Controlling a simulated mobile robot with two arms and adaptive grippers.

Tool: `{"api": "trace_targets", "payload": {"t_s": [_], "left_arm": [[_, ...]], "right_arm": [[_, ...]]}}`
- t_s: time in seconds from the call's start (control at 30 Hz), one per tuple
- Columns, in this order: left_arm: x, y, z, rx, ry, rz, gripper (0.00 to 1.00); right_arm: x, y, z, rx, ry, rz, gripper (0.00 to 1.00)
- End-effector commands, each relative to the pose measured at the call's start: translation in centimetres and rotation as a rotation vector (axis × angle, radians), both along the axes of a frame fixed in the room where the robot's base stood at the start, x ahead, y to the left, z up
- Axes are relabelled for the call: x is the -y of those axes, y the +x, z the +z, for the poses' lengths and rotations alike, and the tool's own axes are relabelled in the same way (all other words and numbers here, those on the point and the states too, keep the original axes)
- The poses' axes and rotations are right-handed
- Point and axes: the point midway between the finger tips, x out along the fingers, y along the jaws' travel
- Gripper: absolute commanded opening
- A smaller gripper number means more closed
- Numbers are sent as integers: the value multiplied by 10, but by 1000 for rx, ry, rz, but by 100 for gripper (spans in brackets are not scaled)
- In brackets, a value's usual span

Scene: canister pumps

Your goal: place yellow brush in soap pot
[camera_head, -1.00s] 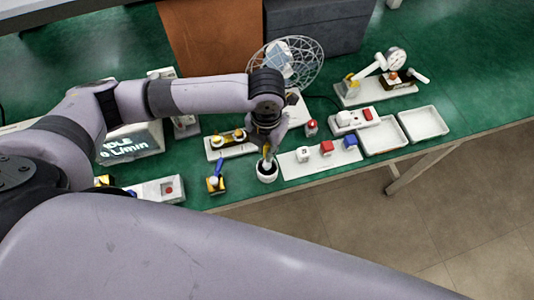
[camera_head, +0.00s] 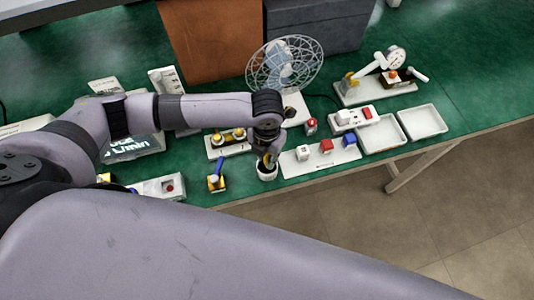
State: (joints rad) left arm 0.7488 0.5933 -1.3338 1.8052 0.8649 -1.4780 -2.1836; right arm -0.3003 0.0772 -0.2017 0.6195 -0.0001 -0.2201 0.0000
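A small white pot (camera_head: 267,173), which looks like the soap pot, stands near the front edge of the green table. My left gripper (camera_head: 268,160) points down right over its mouth. A bit of yellow (camera_head: 264,161), likely the yellow brush, shows at the fingers just above the rim. The fingers hide most of it, and I cannot tell if they grip it or how deep it sits. My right gripper is not in view.
A blue-handled item in a yellow holder (camera_head: 216,181) stands left of the pot. A white strip with red, blue and white blocks (camera_head: 320,162) lies close to its right. White trays (camera_head: 422,122) lie further right; a wire-guard fan (camera_head: 285,64) stands behind.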

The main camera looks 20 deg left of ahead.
Motion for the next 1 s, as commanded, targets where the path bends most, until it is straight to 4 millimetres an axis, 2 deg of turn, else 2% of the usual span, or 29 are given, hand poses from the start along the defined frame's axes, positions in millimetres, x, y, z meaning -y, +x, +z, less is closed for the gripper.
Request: {"api": "trace_targets", "payload": {"t_s": [0.17,0.43,0.57,0.67,1.0], "left_arm": [[0,0,0,0,0,0,36],[0,0,1,0,0,0,36],[0,1,7,3,-2,0,36],[0,2,20,5,-3,-1,36],[0,1,92,5,-2,0,36]], "right_arm": [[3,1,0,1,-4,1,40],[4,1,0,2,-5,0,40],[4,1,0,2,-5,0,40],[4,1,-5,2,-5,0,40],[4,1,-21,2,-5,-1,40]]}}
